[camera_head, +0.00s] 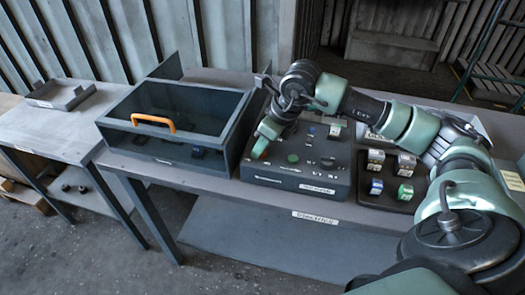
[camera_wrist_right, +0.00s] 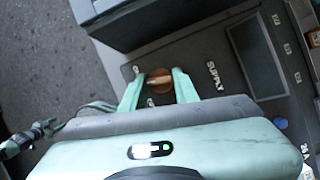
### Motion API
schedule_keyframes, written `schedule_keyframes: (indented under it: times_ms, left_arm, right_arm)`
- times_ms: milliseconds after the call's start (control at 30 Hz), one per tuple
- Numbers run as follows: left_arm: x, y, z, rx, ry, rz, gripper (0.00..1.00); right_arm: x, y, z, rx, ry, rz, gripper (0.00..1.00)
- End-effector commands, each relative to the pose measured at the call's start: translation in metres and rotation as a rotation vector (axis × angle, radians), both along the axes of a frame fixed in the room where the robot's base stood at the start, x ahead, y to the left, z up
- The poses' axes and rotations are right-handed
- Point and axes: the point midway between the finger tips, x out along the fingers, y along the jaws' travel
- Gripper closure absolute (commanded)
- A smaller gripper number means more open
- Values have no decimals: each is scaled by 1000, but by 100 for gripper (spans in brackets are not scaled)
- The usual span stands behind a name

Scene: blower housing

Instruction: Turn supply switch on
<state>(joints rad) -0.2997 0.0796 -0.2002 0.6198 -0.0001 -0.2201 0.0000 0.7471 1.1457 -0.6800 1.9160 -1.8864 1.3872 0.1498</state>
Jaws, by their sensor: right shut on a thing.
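The supply switch (camera_wrist_right: 159,82) is a round orange-brown knob on the dark control panel (camera_head: 290,179). The word SUPPLY (camera_wrist_right: 214,76) is printed beside it. In the right wrist view the knob lies between the two green fingers of my right gripper (camera_wrist_right: 157,86), which is shut on it. The small marks around the knob are too blurred to read. In the head view my right gripper (camera_head: 262,146) is at the panel's left side and hides the switch. My left gripper is in neither view.
A dark box with a clear lid and an orange handle (camera_head: 154,122) stands close to the panel's left. A dark tray (camera_head: 375,200) with several small parts lies to the right. A side table (camera_head: 50,130) stands at far left.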

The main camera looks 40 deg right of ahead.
Motion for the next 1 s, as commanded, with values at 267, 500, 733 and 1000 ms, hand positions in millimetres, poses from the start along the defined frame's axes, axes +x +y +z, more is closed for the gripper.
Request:
schedule_keyframes:
  times_ms: [267, 500, 733, 1000]
  left_arm:
    - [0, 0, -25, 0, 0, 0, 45]
    - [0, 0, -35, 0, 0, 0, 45]
    - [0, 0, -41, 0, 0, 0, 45]
    - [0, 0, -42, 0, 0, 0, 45]
  right_arm:
    - [1, 2, -1, 1, -6, -248, 100]
    - [1, 3, 0, 2, -5, -412, 100]
    - [1, 3, 1, 2, -4, -506, 100]
    - [1, 3, 2, 1, -4, -544, 100]
